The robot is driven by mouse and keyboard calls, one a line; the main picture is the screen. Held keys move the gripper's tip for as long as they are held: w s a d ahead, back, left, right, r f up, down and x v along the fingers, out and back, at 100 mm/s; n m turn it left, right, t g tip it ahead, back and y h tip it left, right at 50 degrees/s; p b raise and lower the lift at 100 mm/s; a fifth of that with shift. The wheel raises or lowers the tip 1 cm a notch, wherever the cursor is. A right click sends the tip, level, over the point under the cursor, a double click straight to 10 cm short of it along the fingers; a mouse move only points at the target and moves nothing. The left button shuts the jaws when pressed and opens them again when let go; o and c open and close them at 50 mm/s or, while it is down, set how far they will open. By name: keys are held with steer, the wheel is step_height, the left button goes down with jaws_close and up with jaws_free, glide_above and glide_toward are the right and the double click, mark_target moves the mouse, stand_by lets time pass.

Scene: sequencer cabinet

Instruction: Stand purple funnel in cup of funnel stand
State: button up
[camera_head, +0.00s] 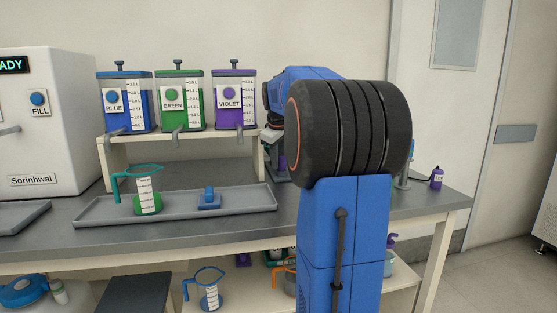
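My blue arm with its thick black ribbed joint fills the right middle of the view. A dark and grey part, perhaps my gripper (277,160), shows just left of the joint, by the right end of the dispenser shelf. Its fingers cannot be made out, nor whether it holds anything. I cannot pick out the purple funnel with certainty. A small purple piece (391,240) shows below the bench top, right of my arm. The funnel stand and its cup are not clearly visible. A grey-green upright piece (404,172) is partly hidden behind my arm.
Blue (125,103), green (180,103) and violet (234,103) dispensers stand on a shelf. A grey tray (100,209) holds a green-filled jug (147,195) and a blue piece (209,200). A purple bottle (437,177) stands near the bench's right end. Jugs (208,292) sit below.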

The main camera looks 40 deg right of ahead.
steer(key=v, duration=1.7)
steer(key=shift+r, duration=0.2)
steer(key=shift+s+a, duration=0.1)
steer(key=shift+a, duration=0.05)
